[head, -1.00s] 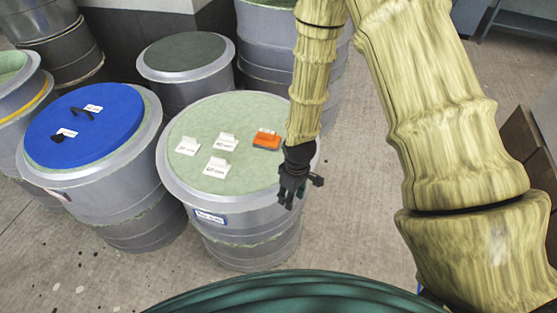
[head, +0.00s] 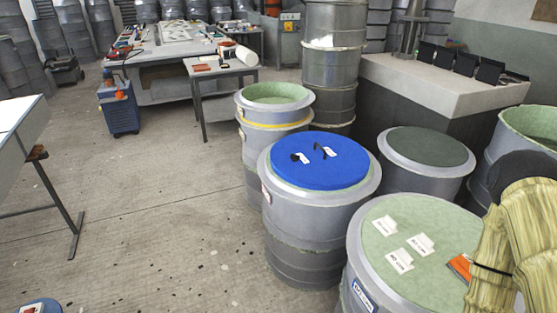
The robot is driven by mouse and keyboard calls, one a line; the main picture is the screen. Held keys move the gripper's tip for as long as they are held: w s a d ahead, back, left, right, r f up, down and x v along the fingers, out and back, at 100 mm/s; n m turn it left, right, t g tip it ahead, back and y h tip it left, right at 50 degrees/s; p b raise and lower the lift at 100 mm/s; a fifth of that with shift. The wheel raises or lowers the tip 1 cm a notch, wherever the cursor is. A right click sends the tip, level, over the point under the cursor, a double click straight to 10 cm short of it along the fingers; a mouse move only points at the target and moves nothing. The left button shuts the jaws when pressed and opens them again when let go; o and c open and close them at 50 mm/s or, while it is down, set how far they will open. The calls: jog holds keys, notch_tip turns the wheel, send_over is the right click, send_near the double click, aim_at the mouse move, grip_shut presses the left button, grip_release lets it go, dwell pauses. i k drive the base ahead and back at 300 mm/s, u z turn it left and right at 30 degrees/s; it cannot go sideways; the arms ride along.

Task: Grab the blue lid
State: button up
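The blue lid (head: 310,172) is a round flat disc lying on top of a grey drum-shaped mould (head: 312,225) near the middle of the head view. A black handle and a small dark piece with white labels sit on its top. My arm shows only in part at the lower right edge, over the neighbouring drum with the pale green top. My gripper is outside the picture, so its state is hidden. Nothing touches the blue lid.
A drum with a pale green top (head: 377,235) carries several white labelled blocks and an orange block (head: 459,267). A dark-topped drum (head: 425,148) and an open-topped drum (head: 275,92) stand close to the lid's drum. Floor (head: 160,220) is free at left. Tables stand behind.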

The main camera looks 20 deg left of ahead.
aim_at(328, 161)
jog(key=u, duration=0.05)
jog(key=k, duration=0.25)
jog(key=u, duration=1.5)
jog(key=i, duration=1.75)
jog(key=z, duration=0.75)
